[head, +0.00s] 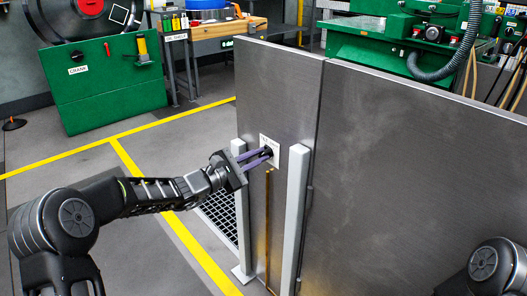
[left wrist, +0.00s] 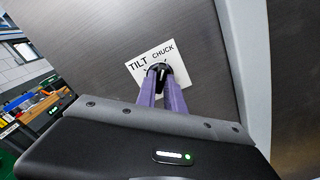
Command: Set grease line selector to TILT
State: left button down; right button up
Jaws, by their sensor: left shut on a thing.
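The grease line selector (left wrist: 159,75) is a black knob on a white label plate (left wrist: 178,55) marked TILT on the left and CHUCK on the right. A pale pointer line on the knob aims roughly up between the two words; its exact setting is hard to tell. The plate (head: 269,143) is fixed to a grey metal panel between two pale posts. My left gripper (head: 267,152) reaches it from the left, its purple fingers shut on the knob. The fingers also show in the left wrist view (left wrist: 160,88) and hide the knob's lower part. My right gripper is out of view.
Pale posts (head: 297,215) and (head: 242,205) stand close on both sides of the selector. A thin brown pipe (head: 267,225) runs down below it. A wide grey panel (head: 410,180) fills the right. Open floor lies to the left.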

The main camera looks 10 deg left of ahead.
pick_arm(q)
jog(key=shift+r+n+p, duration=0.1)
jog(key=shift+n+p, duration=1.1)
jog(key=shift+n, duration=0.1)
jog(key=shift+n+p, duration=0.3)
jog(key=shift+n, duration=0.1)
jog(key=shift+n+p, duration=1)
jog(key=shift+p, duration=0.2)
jog(key=shift+n+p, duration=1.1)
jog(key=shift+p, duration=0.1)
jog(key=shift+f, duration=0.2)
jog(key=shift+n, duration=0.3)
